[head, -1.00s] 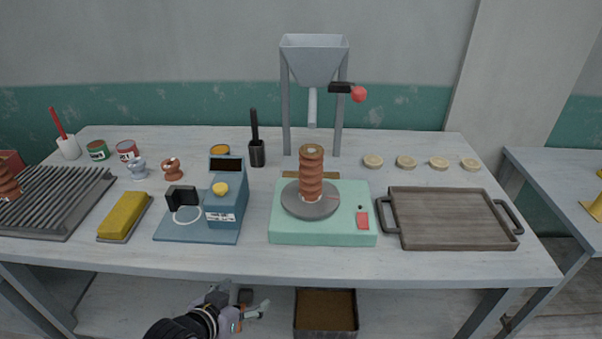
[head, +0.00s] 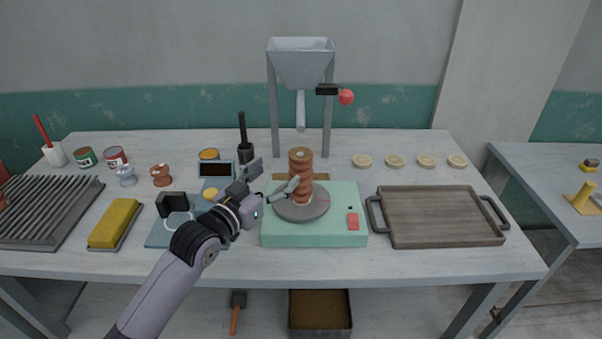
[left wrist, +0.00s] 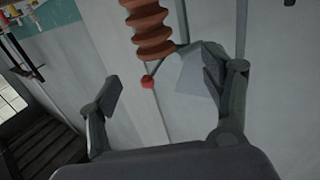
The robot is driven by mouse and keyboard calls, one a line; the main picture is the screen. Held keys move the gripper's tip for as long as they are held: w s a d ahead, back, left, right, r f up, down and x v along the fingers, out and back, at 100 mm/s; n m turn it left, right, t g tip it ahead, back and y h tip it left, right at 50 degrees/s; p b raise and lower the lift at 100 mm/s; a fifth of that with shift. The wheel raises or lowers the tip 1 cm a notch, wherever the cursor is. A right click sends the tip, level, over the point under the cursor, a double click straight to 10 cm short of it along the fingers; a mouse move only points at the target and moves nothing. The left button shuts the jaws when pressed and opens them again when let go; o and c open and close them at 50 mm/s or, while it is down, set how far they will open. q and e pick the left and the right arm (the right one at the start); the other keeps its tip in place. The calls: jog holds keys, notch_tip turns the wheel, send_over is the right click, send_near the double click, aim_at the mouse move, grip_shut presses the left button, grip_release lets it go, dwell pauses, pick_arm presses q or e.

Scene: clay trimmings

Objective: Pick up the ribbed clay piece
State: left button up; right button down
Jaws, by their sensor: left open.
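The ribbed clay piece (head: 301,166) is a brown, ridged upright column. It stands on the grey round plate (head: 318,207) of the mint-green wheel unit (head: 315,235). My left gripper (head: 273,180) is open and empty, just left of the piece at about its height; one finger overlaps it in the head view. In the left wrist view the clay piece (left wrist: 149,30) shows beyond the open fingers, between them and near the top. I cannot tell whether a finger touches it. My right gripper is not in view.
A hopper (head: 301,65) on a stand with a red-knobbed lever rises behind the wheel. A blue scale-like device (head: 165,235) lies under my left arm. A wooden tray (head: 440,218) is at right, a yellow sponge (head: 115,222) and ribbed grey rack (head: 45,215) at left.

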aim_at(298, 156)
pick_arm(q)
jog(key=x, duration=0.4)
jog(key=shift+w+d+p, duration=0.2)
jog(key=shift+w+p, duration=0.15)
jog(key=p+x, duration=0.1)
jog(key=x, duration=0.3)
jog(key=shift+d+r+p, duration=0.2)
jog(key=shift+d+p, duration=0.15)
jog(key=shift+d, duration=0.1)
jog(key=shift+w+d+f, duration=0.1)
jog(key=shift+w+d, duration=0.1)
jog(key=shift+w, duration=0.15)
jog(key=shift+c, duration=0.4)
grip_shut()
